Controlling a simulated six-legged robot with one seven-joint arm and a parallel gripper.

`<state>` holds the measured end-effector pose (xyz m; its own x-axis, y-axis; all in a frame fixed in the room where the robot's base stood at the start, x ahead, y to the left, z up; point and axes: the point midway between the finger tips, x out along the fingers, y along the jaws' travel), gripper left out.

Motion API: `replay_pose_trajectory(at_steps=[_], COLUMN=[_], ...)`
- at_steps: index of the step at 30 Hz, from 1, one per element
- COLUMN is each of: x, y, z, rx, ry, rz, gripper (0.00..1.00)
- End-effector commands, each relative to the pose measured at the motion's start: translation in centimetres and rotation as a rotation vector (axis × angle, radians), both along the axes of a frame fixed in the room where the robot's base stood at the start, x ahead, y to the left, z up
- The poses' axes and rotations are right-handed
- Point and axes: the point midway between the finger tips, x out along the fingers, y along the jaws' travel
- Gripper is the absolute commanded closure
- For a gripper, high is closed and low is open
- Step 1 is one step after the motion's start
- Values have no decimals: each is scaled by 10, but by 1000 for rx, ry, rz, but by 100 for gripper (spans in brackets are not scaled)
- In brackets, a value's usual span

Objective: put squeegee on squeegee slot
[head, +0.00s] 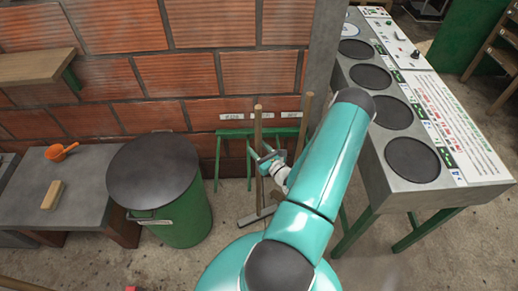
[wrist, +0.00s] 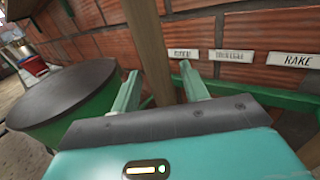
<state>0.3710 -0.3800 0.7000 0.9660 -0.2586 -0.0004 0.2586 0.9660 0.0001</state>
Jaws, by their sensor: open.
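The squeegee (head: 258,130) stands nearly upright by the brick wall, with a long wooden pole and a dark, wide head (head: 257,216) on the floor. A green rack (head: 284,131) is on the wall behind it, with three white labels above. In the wrist view, the right label reads RAKE (wrist: 298,61); the others are hard to read. My gripper (head: 270,160) is at the pole, below rack height. In the wrist view, my gripper (wrist: 160,88) is open, with the pole (wrist: 148,45) between its fingers. I cannot tell whether the pole sits in a slot.
A second wooden pole (head: 303,125) stands to the right at the rack. A green bin with a dark lid (head: 153,168) is close on the left. A grey bench (head: 75,190) is farther left. A counter with round dark plates (head: 412,160) is on the right.

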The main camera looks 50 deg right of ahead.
Motion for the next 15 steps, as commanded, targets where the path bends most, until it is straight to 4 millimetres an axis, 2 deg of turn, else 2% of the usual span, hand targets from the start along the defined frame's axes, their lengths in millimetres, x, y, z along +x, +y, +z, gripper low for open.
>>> replay_pose_trajectory(at_steps=[5,8,15], x=[-7,-22,-72], y=[1,4,18], z=[2,2,2], rx=[0,1,2], ry=[1,2,1], rz=[0,-2,-2], gripper=[55,55,55])
